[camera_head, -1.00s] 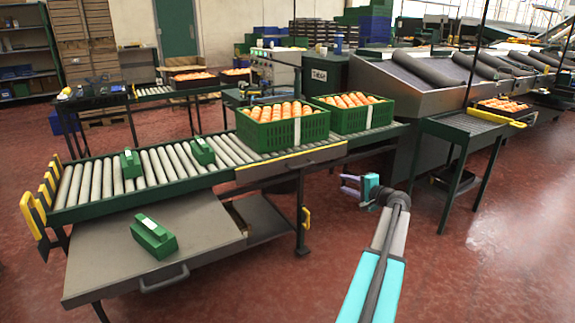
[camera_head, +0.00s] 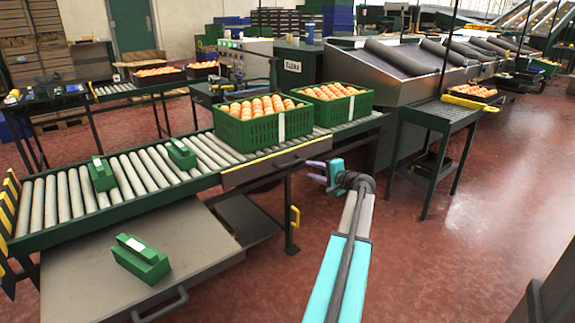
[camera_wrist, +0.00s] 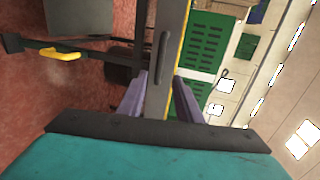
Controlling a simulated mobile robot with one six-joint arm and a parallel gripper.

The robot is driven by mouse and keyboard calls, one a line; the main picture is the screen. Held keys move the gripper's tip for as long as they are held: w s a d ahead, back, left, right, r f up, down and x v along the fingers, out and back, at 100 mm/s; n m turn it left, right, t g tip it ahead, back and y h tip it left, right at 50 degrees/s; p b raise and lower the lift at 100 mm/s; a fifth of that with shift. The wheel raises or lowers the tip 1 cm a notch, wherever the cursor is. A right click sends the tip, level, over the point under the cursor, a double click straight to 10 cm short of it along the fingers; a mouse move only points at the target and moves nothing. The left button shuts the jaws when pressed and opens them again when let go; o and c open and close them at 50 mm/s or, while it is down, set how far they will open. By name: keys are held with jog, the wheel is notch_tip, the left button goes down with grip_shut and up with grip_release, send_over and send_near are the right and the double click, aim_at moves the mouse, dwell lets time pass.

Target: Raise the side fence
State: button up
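The side fence (camera_head: 275,165) is a dark panel with a yellow top edge along the near side of the roller conveyor, below the green crates. In the wrist view the fence (camera_wrist: 160,75) runs as a dark bar with a yellow edge and a slot, between my purple fingers. My gripper (camera_head: 318,172) is at the right end of the fence in the head view. In the wrist view my gripper (camera_wrist: 160,95) is open, one finger on each side of the bar. Contact cannot be told.
Two green crates of oranges (camera_head: 262,133) (camera_head: 333,116) stand on the conveyor (camera_head: 130,172) behind the fence. Small green blocks lie on the rollers, and another (camera_head: 141,260) on the grey shelf (camera_head: 190,250). A yellow handle (camera_head: 295,216) is on the conveyor leg.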

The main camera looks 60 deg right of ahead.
aim_at(292, 164)
jog(key=shift+w, duration=0.15)
jog(key=shift+b+x, duration=1.75)
jog(key=shift+x, duration=5.05)
grip_shut()
